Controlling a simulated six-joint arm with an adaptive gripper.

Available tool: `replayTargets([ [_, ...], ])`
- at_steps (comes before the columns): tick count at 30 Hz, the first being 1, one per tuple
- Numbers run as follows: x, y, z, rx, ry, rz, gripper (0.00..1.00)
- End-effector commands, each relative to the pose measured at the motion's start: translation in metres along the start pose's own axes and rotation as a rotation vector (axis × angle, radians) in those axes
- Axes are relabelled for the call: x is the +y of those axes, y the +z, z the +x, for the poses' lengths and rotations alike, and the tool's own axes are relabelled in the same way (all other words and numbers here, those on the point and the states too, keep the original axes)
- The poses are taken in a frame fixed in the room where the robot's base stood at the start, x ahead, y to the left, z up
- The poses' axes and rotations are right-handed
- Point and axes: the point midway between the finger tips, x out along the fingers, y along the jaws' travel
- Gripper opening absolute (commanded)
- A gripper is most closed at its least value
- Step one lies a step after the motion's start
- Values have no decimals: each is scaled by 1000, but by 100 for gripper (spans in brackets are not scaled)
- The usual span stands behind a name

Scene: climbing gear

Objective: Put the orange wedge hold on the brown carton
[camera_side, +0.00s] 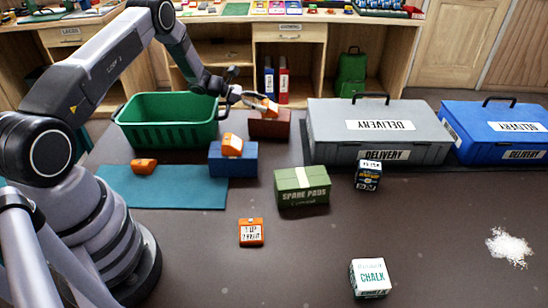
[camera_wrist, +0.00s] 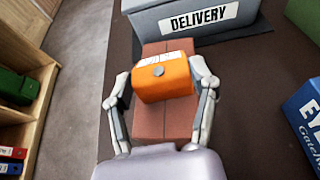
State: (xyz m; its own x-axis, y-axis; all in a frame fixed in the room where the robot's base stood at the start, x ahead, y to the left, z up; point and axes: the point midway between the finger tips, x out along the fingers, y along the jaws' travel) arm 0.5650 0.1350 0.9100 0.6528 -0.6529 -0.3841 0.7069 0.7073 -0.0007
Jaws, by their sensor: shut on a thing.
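The orange wedge hold (camera_side: 266,107) is between the fingers of my gripper (camera_side: 246,100), over the brown carton (camera_side: 270,129). In the wrist view the fingers close on both sides of the hold (camera_wrist: 165,82), which shows a grey bolt and a white label. The brown carton (camera_wrist: 160,122) lies beneath it there. I cannot tell whether the hold touches the carton's top. A second orange hold (camera_side: 232,144) sits on the blue carton (camera_side: 233,165). Another orange hold (camera_side: 144,166) lies on the teal mat (camera_side: 180,192).
A grey delivery case (camera_side: 380,140) stands right of the brown carton, a green basket (camera_side: 165,132) to the left. A green spare-pads carton (camera_side: 302,192) stands in front. An orange labelled block (camera_side: 251,233), a chalk box (camera_side: 370,278) and white powder (camera_side: 509,247) lie nearer.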

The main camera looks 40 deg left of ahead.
Motion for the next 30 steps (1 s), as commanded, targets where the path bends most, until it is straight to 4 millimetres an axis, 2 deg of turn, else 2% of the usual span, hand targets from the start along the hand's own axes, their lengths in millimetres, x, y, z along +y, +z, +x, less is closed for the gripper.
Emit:
replayTargets([
  [9,0,-2,1,-1,1,0,20],
  [10,0,-2,1,0,1,0,62],
  [15,0,-2,0,0,1,0,84],
  [26,0,1,0,0,1,1,84],
  [30,1,1,-17,0,4,-1,84],
])
